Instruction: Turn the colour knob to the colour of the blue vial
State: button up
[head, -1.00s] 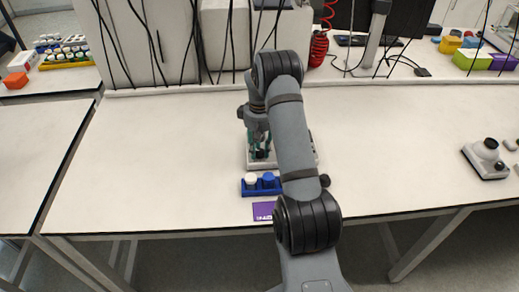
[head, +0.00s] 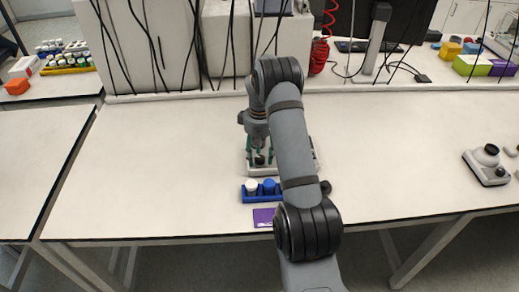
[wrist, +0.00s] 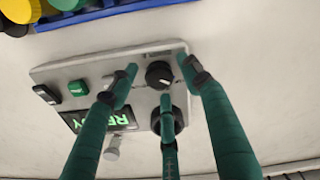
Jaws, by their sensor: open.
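The black round knob (wrist: 159,74) sits on a light grey panel (wrist: 95,66) in the wrist view. My gripper (wrist: 157,69) is open, with teal fingers spread around the knob. One finger is on its left, one on its right and one just below. I cannot tell whether any finger touches it. In the head view my gripper (head: 259,156) is over the panel, and my arm partly covers the panel. The blue vial (head: 269,186) stands in a blue rack (head: 260,198) in front of the panel, beside a white vial (head: 251,186).
The panel has a green button (wrist: 78,88), a black switch (wrist: 45,94) and a green-lit display (wrist: 112,119). A purple card (head: 263,217) lies in front. The table's left is clear.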

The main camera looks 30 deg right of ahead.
aim_at(260, 157)
notch_tip(260, 157, up, 12)
dwell(0.4)
jog(key=shift+f, duration=0.1)
notch_tip(260, 157, down, 12)
dwell(0.8)
